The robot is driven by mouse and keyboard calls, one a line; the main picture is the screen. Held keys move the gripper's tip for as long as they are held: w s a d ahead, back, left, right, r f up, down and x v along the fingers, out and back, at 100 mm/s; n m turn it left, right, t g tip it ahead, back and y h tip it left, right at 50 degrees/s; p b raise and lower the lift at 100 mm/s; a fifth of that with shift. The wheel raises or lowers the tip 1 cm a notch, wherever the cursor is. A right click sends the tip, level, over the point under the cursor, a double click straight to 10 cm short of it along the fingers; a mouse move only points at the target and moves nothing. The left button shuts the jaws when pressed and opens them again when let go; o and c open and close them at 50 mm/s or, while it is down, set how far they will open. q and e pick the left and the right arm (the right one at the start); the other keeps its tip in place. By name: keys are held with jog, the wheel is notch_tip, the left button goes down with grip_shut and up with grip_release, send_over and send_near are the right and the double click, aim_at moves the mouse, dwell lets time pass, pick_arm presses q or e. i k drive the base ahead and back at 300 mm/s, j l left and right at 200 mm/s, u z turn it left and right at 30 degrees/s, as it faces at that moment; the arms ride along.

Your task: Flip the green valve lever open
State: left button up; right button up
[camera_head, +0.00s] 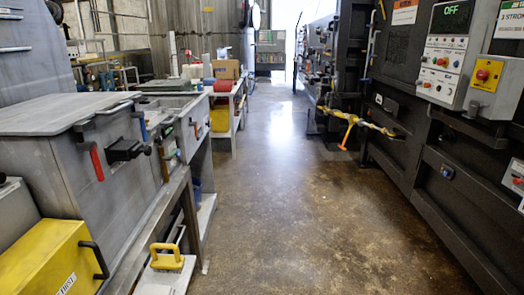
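I cannot make out a green valve lever in the head view. Coloured levers show on the grey cabinet (45,150) at the left: a red one (97,163) hangs down at the front, a blue one (142,127) is behind it, and an orange one (195,130) is farther along. A black fitting (125,150) sticks out between the red and blue levers. Neither of my grippers is in view.
A yellow box (45,262) and a yellow handle (166,256) are low at the left. The dark machine (400,140) lines the right side, with a control panel (442,65) and a yellow bar (355,121). The concrete floor (285,210) between is clear.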

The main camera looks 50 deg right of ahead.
aim_at(166, 157)
jog(key=z, duration=1.05)
jog(key=i+l+u, duration=0.15)
jog(key=i+l, duration=0.25)
jog(key=i+l+u, duration=0.15)
jog(key=i+l, duration=0.3)
jog(key=i+l+u, duration=0.2)
jog(key=i+l, duration=0.15)
jog(key=l, duration=0.2)
jog(key=i+l+u, duration=0.15)
jog(key=i+l, duration=0.2)
jog(key=l, duration=0.2)
